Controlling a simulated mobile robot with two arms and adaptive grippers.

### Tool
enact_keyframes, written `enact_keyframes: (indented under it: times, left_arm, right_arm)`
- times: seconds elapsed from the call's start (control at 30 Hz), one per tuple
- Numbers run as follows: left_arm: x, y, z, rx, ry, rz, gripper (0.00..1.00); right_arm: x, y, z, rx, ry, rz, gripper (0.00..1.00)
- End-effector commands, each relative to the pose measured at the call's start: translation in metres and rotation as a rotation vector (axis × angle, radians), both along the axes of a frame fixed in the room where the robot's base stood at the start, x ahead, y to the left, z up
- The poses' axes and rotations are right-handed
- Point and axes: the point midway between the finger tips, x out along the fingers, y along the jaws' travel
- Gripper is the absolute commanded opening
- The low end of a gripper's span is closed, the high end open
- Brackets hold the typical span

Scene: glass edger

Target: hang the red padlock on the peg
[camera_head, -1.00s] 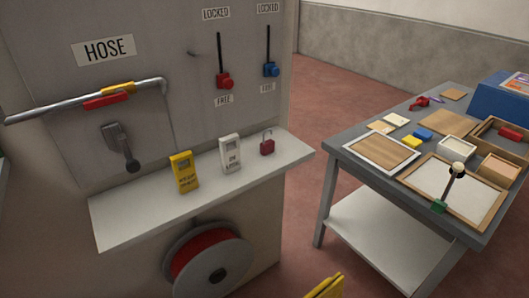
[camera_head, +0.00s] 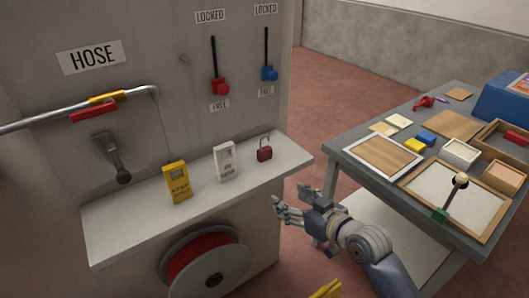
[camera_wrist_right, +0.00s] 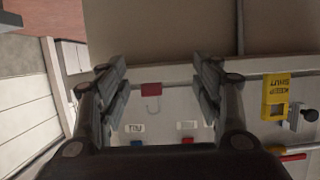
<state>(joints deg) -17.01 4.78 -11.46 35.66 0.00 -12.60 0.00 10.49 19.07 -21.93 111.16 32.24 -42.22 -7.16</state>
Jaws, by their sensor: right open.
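The red padlock (camera_head: 264,154) stands on the white shelf (camera_head: 130,222) near its right end, its shackle up. In the right wrist view the padlock (camera_wrist_right: 151,88) shows between the two fingers, some way beyond them. A small round peg (camera_head: 183,58) sticks out of the grey panel, left of the red lever, and nothing hangs on it. My right gripper (camera_head: 292,197) is open and empty, in front of and below the shelf's right end, apart from the padlock. My left gripper is not in view.
A white tag (camera_head: 224,162) and a yellow tag (camera_head: 177,181) stand left of the padlock. Red (camera_head: 219,86) and blue (camera_head: 268,72) lever knobs are above. A pipe (camera_head: 60,118) crosses the left panel. A hose reel (camera_head: 207,268) sits below. A cluttered table (camera_head: 343,160) stands right.

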Motion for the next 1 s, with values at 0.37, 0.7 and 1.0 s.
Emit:
enact_keyframes:
  times: [0.37,0.7,1.0]
  left_arm:
    - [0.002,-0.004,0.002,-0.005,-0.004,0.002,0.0]
    - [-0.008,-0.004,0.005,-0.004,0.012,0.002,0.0]
    - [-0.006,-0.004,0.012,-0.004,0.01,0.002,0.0]
  right_arm:
    - [0.062,0.007,0.065,0.089,-0.169,0.019,0.6]
    - [0.095,0.032,0.058,0.089,-0.169,0.02,0.6]
    - [0.111,0.044,0.056,0.089,-0.168,0.019,0.6]
